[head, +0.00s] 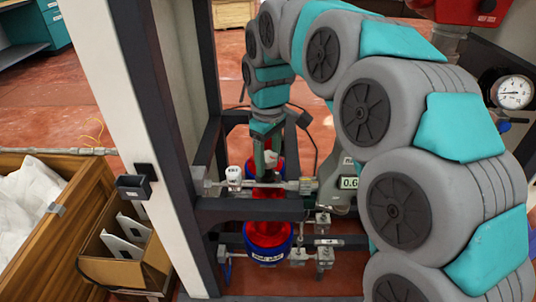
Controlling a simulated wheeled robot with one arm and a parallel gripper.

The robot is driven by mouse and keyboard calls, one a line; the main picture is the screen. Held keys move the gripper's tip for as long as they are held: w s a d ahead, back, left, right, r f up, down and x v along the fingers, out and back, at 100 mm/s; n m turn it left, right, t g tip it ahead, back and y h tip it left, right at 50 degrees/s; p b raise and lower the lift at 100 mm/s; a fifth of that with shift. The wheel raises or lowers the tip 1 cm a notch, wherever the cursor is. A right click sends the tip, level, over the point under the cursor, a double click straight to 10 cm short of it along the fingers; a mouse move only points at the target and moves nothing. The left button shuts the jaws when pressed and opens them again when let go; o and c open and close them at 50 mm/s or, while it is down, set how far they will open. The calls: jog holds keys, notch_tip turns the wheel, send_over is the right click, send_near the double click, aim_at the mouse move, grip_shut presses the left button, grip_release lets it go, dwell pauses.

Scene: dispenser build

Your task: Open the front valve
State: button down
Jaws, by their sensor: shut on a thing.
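My gripper (266,146) points down inside the dark frame, at the middle of the pipework. It is shut on a small pale piece of the front valve (271,158), just above the horizontal metal pipe (290,186). My fingers hide most of the held part, and I cannot tell how far the valve is turned. A red vessel shows behind and below my gripper. A blue bucket (268,252) with red contents stands under the pipe.
A white-capped fitting (233,175) sits left of my gripper. A display reading about 0.6 (349,183) is close on the right. Dark frame posts (208,80) and a crossbar (250,209) crowd the space. A cardboard box (125,245) and wooden crate (60,220) stand at left.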

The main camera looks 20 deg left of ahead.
jog(key=shift+n, duration=1.3)
jog(key=shift+n, duration=1.8)
